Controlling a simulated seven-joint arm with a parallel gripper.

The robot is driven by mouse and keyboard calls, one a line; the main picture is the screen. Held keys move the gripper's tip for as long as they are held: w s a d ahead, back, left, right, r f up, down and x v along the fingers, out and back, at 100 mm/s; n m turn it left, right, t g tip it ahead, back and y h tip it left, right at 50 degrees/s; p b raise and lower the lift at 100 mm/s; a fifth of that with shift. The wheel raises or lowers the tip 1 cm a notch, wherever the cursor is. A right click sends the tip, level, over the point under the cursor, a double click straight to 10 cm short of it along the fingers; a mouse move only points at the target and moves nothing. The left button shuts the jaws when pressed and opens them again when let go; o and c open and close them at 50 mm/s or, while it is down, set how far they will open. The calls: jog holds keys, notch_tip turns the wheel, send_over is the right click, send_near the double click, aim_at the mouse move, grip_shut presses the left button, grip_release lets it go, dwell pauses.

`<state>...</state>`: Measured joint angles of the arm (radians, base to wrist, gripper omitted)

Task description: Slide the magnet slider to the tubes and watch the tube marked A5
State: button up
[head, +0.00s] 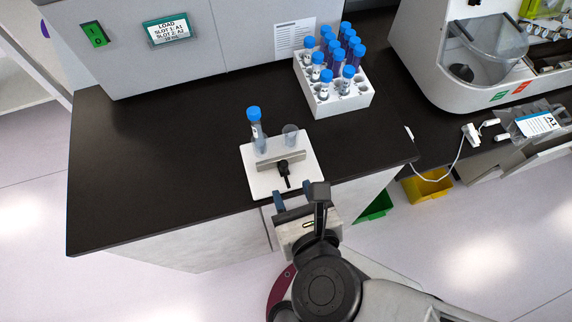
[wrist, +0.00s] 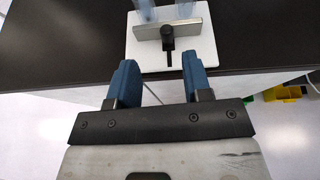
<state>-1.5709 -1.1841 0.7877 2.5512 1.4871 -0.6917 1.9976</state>
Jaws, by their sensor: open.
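The magnet slider (head: 294,160) is a grey metal bar with a black knob (head: 284,168), on a white base plate (head: 308,181) near the counter's front edge. It also shows in the wrist view (wrist: 190,28). A blue-capped tube (head: 257,138) stands behind the bar on the left, and an uncapped clear tube (head: 290,134) stands behind it on the right. I cannot tell whether the bar touches them, and no A5 marking is readable. My gripper (head: 299,197) is open and empty, in front of the plate and apart from the knob; its blue fingers show in the wrist view (wrist: 159,74).
A white rack (head: 347,104) of blue-capped tubes stands at the back right. A grey machine with a screen (head: 167,31) reading LOAD, SLOT 1: A1, SLOT 2: A2 stands behind. The black counter (head: 150,170) is clear on the left. Green and yellow bins (head: 428,188) sit below right.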

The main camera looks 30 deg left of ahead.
aim_at(285, 167)
jog(key=shift+w+d+f+m+h, duration=0.1)
jog(key=shift+d+f+m+h, duration=0.1)
jog(key=shift+d+m+h, duration=0.15)
jog(key=shift+w+a+f, duration=0.1)
jog(key=shift+w+a, duration=0.15)
jog(key=shift+a, duration=0.05)
jog(key=shift+x, duration=3.55)
grip_shut()
